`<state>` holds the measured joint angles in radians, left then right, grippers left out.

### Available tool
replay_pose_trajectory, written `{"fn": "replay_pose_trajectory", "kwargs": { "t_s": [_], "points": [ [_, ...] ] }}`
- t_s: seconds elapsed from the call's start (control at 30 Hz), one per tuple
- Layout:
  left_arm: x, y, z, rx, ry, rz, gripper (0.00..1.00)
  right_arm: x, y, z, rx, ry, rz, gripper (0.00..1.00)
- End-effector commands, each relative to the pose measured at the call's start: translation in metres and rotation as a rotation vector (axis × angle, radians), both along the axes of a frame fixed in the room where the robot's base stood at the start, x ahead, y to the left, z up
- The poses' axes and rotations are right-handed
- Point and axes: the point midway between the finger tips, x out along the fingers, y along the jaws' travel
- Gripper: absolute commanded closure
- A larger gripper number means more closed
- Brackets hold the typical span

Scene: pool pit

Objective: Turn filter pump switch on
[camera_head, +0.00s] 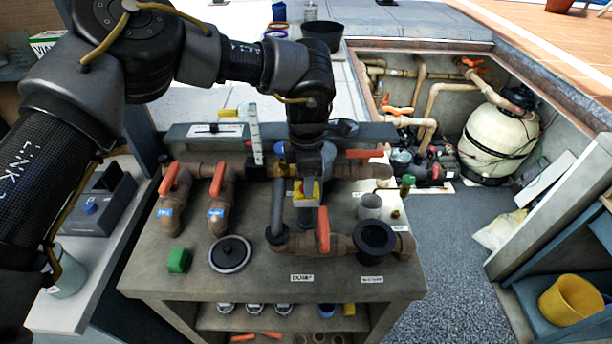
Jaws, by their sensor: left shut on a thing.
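My left arm comes in from the left and bends down over the workbench. Its gripper (306,190) points down at the middle of the bench, among the brown pipes. I cannot tell whether this piece is the filter pump switch; the fingertips are largely hidden by the wrist. No other part is clearly readable as the switch. My right gripper is not in view.
The workbench (149,275) carries red-handled valves (170,178), a green block (178,261), a round black lid (230,254) and a dark cup (375,241). A pit at the right holds pipes and a cream filter tank (492,141). A yellow bucket (570,299) stands at lower right.

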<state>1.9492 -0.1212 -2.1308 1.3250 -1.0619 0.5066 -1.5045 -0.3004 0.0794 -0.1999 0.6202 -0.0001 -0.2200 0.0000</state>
Motion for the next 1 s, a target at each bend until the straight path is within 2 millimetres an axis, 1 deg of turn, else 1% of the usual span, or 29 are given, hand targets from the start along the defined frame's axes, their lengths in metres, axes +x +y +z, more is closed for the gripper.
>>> {"fn": "replay_pose_trajectory", "kwargs": {
  "t_s": [0.1,0.33,0.57,0.93,0.97,1.0],
  "points": [
    [0.0006,-0.0009,0.0013,-0.003,-0.002,-0.066,0.77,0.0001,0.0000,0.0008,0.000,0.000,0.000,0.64],
    [0.0006,-0.0010,0.0012,-0.003,-0.003,-0.151,0.77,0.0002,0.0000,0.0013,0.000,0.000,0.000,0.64],
    [0.0005,-0.0010,0.0011,-0.003,-0.003,-0.182,0.77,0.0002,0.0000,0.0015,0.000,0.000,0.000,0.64],
    [0.0005,-0.0010,0.0011,-0.003,-0.003,-0.184,0.77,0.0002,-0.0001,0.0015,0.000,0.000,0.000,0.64],
    [0.0005,-0.0010,0.0011,-0.003,-0.003,-0.184,0.51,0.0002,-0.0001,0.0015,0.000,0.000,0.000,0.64],
    [0.0005,-0.0009,0.0011,-0.003,-0.003,-0.184,0.45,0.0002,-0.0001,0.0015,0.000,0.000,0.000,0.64]
  ]
}}
